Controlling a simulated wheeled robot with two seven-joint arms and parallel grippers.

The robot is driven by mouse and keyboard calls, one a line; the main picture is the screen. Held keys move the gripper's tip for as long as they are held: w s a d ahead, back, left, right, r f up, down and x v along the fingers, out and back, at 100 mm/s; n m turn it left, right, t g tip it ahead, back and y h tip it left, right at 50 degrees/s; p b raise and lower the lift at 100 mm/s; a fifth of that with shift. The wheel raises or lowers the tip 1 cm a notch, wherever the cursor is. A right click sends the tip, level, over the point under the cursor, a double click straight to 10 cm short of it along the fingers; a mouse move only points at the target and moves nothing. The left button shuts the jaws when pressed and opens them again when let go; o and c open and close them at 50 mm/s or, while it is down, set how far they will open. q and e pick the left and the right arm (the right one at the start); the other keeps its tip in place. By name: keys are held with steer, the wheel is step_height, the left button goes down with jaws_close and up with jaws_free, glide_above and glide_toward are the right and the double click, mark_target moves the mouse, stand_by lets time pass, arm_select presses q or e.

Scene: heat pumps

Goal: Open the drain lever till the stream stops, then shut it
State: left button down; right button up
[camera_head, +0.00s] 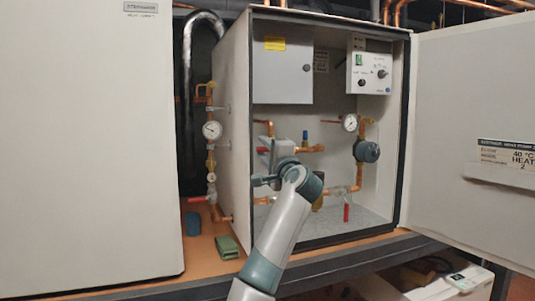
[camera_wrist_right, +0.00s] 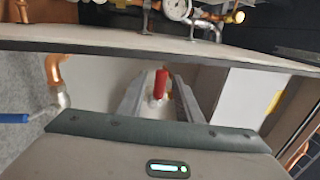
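My right gripper (camera_head: 262,181) is in front of the open cabinet, to the left of its middle, and is partly hidden by its own wrist. In the right wrist view its two fingers (camera_wrist_right: 160,96) are apart, with a red lever handle (camera_wrist_right: 161,84) showing in the gap. I cannot tell whether the handle is between the fingers or beyond them. Which is the drain lever is unclear. No stream shows. My left gripper is not in view.
The cabinet door (camera_head: 470,110) stands open at the right. A blue cup-like object (camera_head: 193,223) and a green block (camera_head: 227,247) lie on the shelf at left. A blue handle (camera_wrist_right: 14,118) shows in the wrist view. Copper pipes and a gauge (camera_head: 350,122) fill the cabinet.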

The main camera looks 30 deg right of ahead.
steer(key=shift+s, duration=0.1)
steer(key=shift+s+a+f+b, duration=0.15)
steer(key=shift+s+f+b, duration=0.1)
steer(key=shift+s+b, duration=0.25)
steer(key=b+v, duration=0.6)
steer(key=v, duration=1)
steer(key=shift+b, duration=0.4)
steer(key=shift+r, duration=0.1)
